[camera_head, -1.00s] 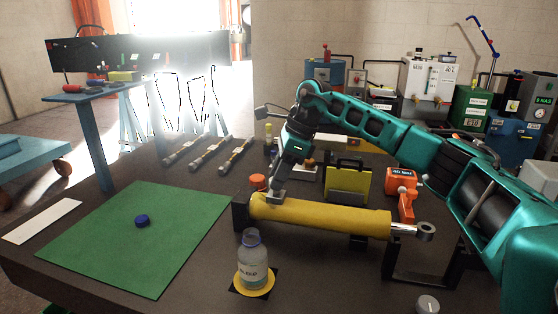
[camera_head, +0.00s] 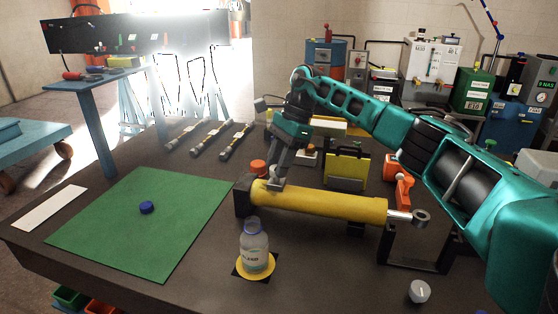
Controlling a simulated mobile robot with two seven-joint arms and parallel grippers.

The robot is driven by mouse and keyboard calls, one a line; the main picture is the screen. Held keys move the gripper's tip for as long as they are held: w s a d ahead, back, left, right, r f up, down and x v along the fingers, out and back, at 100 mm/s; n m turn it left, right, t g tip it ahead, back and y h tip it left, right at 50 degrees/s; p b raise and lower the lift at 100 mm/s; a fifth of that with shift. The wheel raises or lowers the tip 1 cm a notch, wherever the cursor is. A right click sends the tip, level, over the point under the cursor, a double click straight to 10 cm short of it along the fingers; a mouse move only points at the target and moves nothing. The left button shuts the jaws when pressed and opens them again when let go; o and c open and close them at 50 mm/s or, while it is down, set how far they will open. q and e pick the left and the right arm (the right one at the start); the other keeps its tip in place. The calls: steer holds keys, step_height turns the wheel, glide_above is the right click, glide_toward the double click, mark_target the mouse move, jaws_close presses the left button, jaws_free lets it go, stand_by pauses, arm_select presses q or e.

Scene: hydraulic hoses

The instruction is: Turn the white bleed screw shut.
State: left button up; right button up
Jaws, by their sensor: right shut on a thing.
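The yellow hydraulic cylinder (camera_head: 330,206) lies across a dark stand on the table, with its rod eye to the right. My right gripper (camera_head: 274,184) reaches down onto the top of the cylinder's left end. Its fingers are shut on the white bleed screw there, which is small and mostly hidden by them. How far the screw is turned cannot be seen. My left gripper is out of view.
A clear bottle (camera_head: 254,248) stands on a yellow disc in front of the cylinder. A green mat (camera_head: 150,225) with a blue cap (camera_head: 147,207) lies to the left. An orange cap (camera_head: 258,167) is close beside the gripper. A white-topped knob (camera_head: 419,291) is at the front right.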

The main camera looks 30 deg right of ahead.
steer(key=o, duration=1)
steer(key=shift+o, duration=0.2)
steer(key=v, duration=1.3)
steer(key=shift+p, duration=0.35)
steer(key=shift+a, duration=0.1)
